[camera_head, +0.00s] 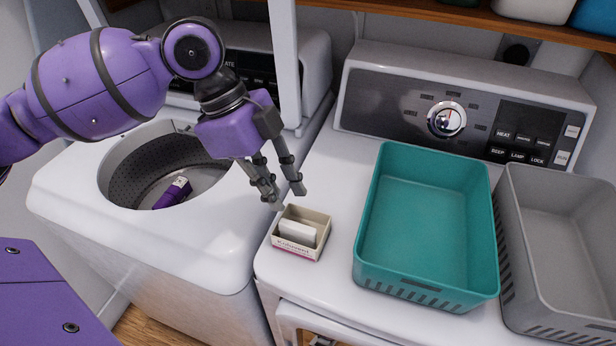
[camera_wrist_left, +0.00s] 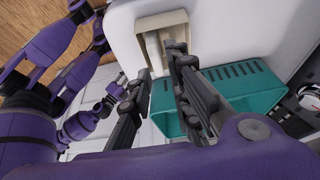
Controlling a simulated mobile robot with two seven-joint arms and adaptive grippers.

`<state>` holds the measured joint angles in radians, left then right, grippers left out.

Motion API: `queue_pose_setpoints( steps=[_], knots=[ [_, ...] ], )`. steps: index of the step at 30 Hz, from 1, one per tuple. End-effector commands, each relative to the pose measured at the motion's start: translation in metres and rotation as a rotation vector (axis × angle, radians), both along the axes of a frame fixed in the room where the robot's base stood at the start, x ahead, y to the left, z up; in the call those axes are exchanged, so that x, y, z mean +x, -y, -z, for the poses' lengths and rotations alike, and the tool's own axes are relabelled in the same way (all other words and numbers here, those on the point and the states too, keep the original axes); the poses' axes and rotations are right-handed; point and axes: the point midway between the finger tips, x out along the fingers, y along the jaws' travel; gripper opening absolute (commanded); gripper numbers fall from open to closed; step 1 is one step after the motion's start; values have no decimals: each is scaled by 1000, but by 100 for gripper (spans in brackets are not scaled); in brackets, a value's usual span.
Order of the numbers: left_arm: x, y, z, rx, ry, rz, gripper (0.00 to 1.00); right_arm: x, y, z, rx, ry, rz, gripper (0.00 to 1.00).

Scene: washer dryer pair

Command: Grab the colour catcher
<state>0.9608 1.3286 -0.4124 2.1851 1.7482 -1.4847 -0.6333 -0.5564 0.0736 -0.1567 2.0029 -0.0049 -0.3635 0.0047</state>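The colour catcher is a small cream box (camera_head: 291,252) with pink lettering on its front. It is open at the top and holds a white block of sheets (camera_head: 297,232). It stands on the front left part of the dryer's top. The cream box (camera_wrist_left: 152,49) also shows at the top of the left wrist view, partly behind a finger. My left gripper (camera_head: 287,200) is open and empty, fingers pointing down, just above and behind the box. In the left wrist view, a gap shows between its fingers (camera_wrist_left: 152,74).
A teal basket (camera_head: 368,230) stands right of the box, with a grey basket (camera_head: 505,225) beyond it. The dryer's control panel (camera_head: 455,118) rises behind. Left, the open washer (camera_head: 75,190) has a purple item (camera_head: 173,192) in its drum. A shelf (camera_head: 450,14) runs above.

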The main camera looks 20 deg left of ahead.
Motion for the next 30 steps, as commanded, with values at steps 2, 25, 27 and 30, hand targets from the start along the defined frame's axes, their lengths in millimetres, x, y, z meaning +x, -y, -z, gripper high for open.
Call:
queue_pose_setpoints(
  steps=[2,25,27,30],
  knots=[
    [-1,4,9,0,-3,2,18,-10,1,6,-1,-20,2,40],
    [-5,34,66,1,1,0,18,-6,2,5,-5,-14,-4,40],
    [-5,34,66,1,1,0,9,-6,2,6,-5,-14,-4,40],
    [-5,34,66,1,1,0,2,-8,2,7,-5,-17,-3,40]
  ],
)
